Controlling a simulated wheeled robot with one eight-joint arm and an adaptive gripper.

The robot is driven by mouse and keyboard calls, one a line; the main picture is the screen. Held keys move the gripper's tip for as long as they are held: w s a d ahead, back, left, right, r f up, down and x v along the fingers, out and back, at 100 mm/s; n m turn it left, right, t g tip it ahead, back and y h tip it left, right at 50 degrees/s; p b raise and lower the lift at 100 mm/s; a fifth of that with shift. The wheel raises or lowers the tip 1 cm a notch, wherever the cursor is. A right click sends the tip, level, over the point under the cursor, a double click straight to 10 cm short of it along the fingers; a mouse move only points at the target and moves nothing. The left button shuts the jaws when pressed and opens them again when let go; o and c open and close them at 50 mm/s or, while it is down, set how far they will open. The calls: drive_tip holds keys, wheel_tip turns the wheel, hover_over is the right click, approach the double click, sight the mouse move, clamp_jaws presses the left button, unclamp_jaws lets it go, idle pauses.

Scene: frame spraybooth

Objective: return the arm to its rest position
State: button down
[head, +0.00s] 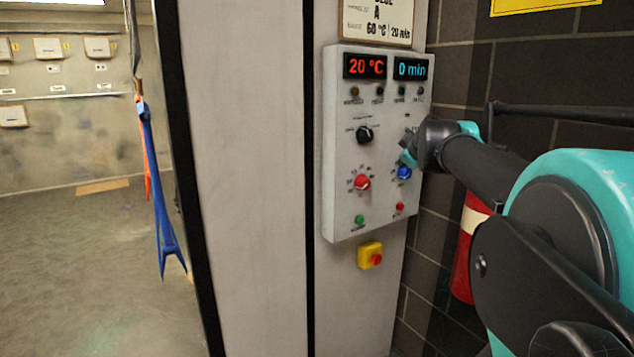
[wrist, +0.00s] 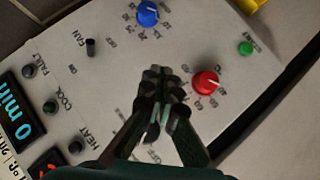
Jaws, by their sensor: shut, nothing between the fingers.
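My arm reaches in from the right in the head view. My gripper (head: 408,157) is at the right side of a grey control panel (head: 337,140), just above the blue knob (head: 404,173). In the wrist view my gripper (wrist: 157,72) is shut and empty, with its fingertips over the panel face between the blue knob (wrist: 148,13) and the red knob (wrist: 205,82). I cannot tell whether the fingertips touch the panel. The black knob (head: 364,134) shows in the head view; in the wrist view the fingers cover part of the panel.
The panel displays read 20 °C (head: 366,66) and 0 min (head: 411,68). A yellow box with a red button (head: 370,256) is below the panel. A red extinguisher (head: 466,250) stands behind my arm. Blue and orange hanging pieces (head: 160,200) are at the left, by open floor.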

drive_tip(key=s+a+f+m+g, duration=0.25)
drive_tip(key=s+f, duration=0.35)
drive_tip(key=f, duration=0.4)
drive_tip(key=s+a+f+m+g+y, duration=0.1)
drive_tip(key=s+a+f+m+g, duration=0.3)
drive_tip(key=f, duration=0.6)
drive_tip(key=s+a+f, duration=0.2)
drive_tip(key=s+f, duration=0.5)
drive_tip(key=f, duration=0.3)
drive_tip(key=s+f+m+g, duration=0.2)
drive_tip(key=s+f, duration=0.7)
drive_tip(key=s, duration=0.1)
drive_tip(key=shift+a+m, duration=0.3)
drive_tip(key=shift+m, duration=0.05)
drive_tip(key=shift+w, duration=0.1)
